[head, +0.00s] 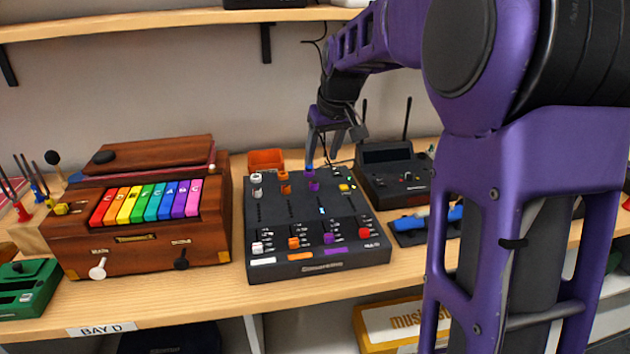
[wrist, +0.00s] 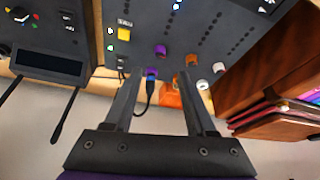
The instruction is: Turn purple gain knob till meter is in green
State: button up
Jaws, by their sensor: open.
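A black mixer (head: 270,215) sits on the wooden shelf. Its upper purple knob (head: 313,185) is near the back edge, in a column above a lower purple knob (head: 328,238). The upper one also shows in the wrist view (wrist: 160,51), with a blue-purple plug and black cable (wrist: 151,73) behind it. My gripper (head: 321,162) is open and empty, pointing down over the mixer's back edge. In the wrist view its fingers (wrist: 160,72) stand either side of the plug, with the upper knob just beyond their tips. A small blue light (head: 322,210) shows on the panel; I cannot make out a meter reading.
Orange knobs (head: 284,187) and white knobs (head: 256,178) stand left of the purple one. A yellow button (head: 343,187) is to its right. An orange box (head: 266,160) is behind the mixer. A wooden colour-keyed instrument (head: 140,250) stands left, a black antenna unit (head: 385,188) right.

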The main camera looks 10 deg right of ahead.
aim_at(314, 183)
jog(key=b+x, duration=0.1)
jog(key=x, duration=0.8)
jog(key=shift+w+f, duration=0.1)
jog(key=shift+f, duration=0.1)
grip_shut()
